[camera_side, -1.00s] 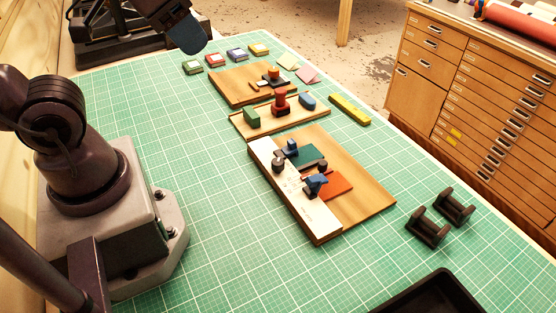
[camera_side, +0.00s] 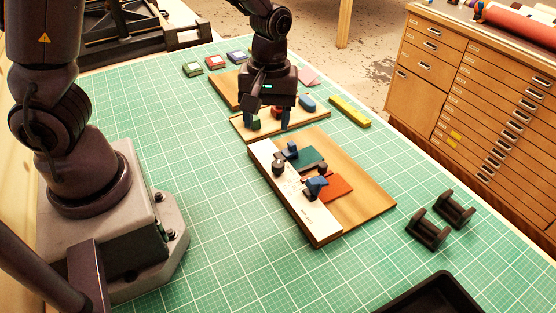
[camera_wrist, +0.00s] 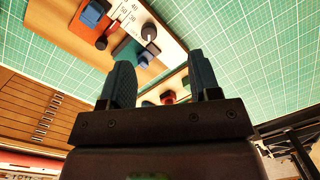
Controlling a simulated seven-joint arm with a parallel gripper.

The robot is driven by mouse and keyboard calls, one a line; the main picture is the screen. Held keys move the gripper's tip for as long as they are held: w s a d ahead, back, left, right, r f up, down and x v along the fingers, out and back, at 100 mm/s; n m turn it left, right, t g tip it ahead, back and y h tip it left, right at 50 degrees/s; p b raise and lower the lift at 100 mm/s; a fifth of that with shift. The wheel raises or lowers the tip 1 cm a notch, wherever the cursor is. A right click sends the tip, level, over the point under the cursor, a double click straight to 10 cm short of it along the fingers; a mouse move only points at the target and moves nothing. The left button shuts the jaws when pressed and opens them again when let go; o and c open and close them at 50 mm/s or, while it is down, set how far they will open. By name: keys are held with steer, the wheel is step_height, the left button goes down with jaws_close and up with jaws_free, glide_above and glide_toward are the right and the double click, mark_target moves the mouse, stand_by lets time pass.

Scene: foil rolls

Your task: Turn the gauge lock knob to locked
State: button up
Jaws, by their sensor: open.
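The gauge board (camera_side: 360,205) is a wooden plate with a white numbered strip (camera_side: 312,217) along its left edge. A dark round knob (camera_side: 278,169) stands on the strip; it also shows in the wrist view (camera_wrist: 149,32). Another dark knob end (camera_side: 322,168) shows by the blue slider (camera_side: 316,185). Which is the lock knob, and its lock setting, I cannot tell. My gripper (camera_side: 267,120) points down over the narrow tray behind the board, apart from both knobs. Its fingers are spread and empty, also in the wrist view (camera_wrist: 161,78).
The narrow tray (camera_side: 318,118) holds a green block (camera_side: 254,123) and a blue block (camera_side: 307,102). A yellow bar (camera_side: 350,111) lies to its right. Two black stands (camera_side: 428,229) and a black bin (camera_side: 430,293) are at the front right. Green mat (camera_side: 230,240) is clear in front.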

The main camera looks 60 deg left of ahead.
mark_target(278, 163)
steer(key=w+f+n, duration=0.1)
steer(key=f+n, duration=0.1)
steer(key=f, duration=0.2)
steer(key=w+f+n, duration=0.1)
steer(key=f+n, duration=0.1)
steer(key=f, duration=0.3)
steer(key=w+a+f+n, duration=0.1)
steer(key=f+n, duration=0.1)
steer(key=f, duration=0.2)
steer(key=shift+a+f+t, duration=0.1)
steer(key=shift+f+t, duration=0.25)
steer(key=shift+t, duration=0.05)
steer(key=c, duration=0.9)
